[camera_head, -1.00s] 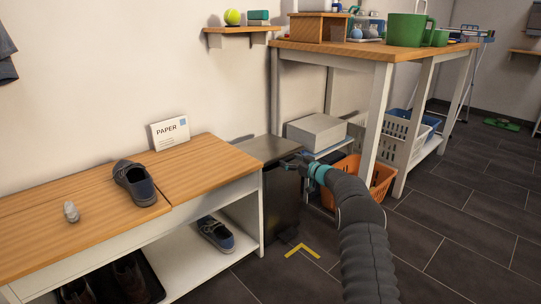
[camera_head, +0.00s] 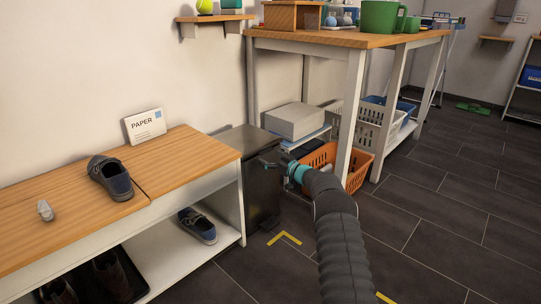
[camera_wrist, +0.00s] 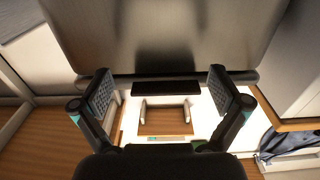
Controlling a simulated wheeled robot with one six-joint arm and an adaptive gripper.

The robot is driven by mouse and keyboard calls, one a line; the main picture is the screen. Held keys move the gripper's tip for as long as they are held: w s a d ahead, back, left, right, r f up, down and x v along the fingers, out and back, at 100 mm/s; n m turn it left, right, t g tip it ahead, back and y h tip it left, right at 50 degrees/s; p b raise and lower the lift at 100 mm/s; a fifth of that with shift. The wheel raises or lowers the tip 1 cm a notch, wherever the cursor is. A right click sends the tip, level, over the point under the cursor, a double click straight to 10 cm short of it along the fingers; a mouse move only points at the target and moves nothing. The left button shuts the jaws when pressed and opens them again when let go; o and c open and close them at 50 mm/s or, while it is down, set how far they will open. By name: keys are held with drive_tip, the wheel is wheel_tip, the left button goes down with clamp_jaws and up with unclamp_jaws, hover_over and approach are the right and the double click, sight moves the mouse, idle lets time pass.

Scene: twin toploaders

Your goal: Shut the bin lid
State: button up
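The dark metal bin (camera_head: 263,190) stands on the floor between the wooden bench and the tall table. Its flat grey lid (camera_head: 240,140) looks roughly level in the head view; I cannot tell whether a gap is left under it. My gripper (camera_head: 268,162) is at the upper front of the bin, near the lid's front edge; contact cannot be made out. In the wrist view my gripper (camera_wrist: 160,95) has its two fingers wide apart with nothing held between them. A grey metal panel (camera_wrist: 160,40), seemingly part of the bin, fills the top of that view.
The bench (camera_head: 195,162) at left holds a shoe (camera_head: 109,178) and a PAPER sign (camera_head: 145,127). A grey box (camera_head: 295,121) and an orange basket (camera_head: 355,170) sit right of the bin, under the table (camera_head: 350,38).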

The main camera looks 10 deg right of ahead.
drive_tip(key=shift+a+r, duration=0.25)
drive_tip(key=shift+r, duration=0.2)
drive_tip(key=v, duration=1.2)
drive_tip(key=shift+w+d, duration=0.1)
drive_tip(key=shift+w, duration=0.05)
